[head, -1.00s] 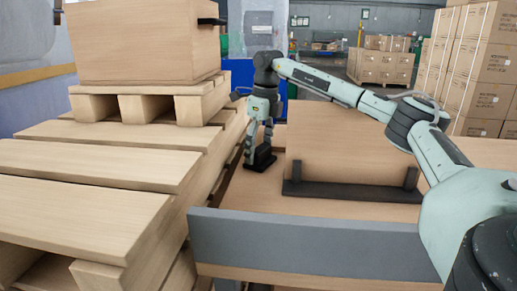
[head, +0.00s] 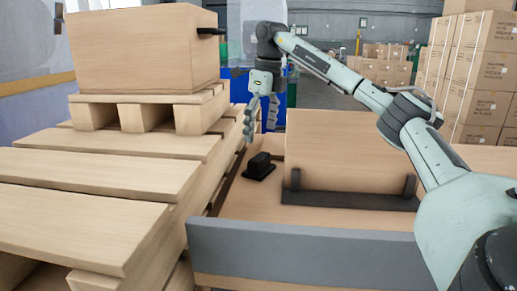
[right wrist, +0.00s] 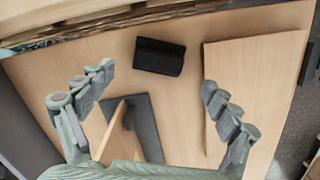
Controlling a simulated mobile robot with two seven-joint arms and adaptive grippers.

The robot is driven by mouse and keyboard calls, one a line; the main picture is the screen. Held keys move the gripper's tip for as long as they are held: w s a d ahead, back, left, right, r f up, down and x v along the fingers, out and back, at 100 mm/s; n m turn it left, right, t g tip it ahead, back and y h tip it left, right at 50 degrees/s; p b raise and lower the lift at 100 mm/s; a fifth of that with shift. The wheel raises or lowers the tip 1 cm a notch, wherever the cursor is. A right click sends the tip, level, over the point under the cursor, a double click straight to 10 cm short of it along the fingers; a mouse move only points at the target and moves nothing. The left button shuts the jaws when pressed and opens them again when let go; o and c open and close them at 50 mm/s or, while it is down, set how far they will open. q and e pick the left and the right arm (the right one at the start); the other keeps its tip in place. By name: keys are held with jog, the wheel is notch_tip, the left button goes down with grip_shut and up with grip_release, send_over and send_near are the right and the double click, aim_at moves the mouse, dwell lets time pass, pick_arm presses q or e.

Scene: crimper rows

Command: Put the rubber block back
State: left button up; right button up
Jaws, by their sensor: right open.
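The black rubber block (head: 259,167) rests on the wooden bench top (head: 255,207), left of an upright wooden panel. It has a wider flat foot at its base. My right gripper (head: 260,130) is above it, apart from it, with its fingers spread and empty. In the right wrist view the block (right wrist: 159,57) lies beyond the open fingers (right wrist: 155,95), clear of both. My left gripper is not in view.
The upright panel (head: 343,155) stands in a dark base (head: 345,199) right of the block. A grey board (head: 300,248) edges the bench front. Slatted pallets (head: 90,180) with a wooden box (head: 145,45) stand left. Stacked cartons (head: 485,65) are at the back right.

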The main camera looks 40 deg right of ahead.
aim_at(262, 157)
jog(key=shift+s+r, duration=0.15)
jog(key=shift+r, duration=0.85)
jog(key=shift+s+r, duration=0.1)
jog(key=shift+r, duration=0.85)
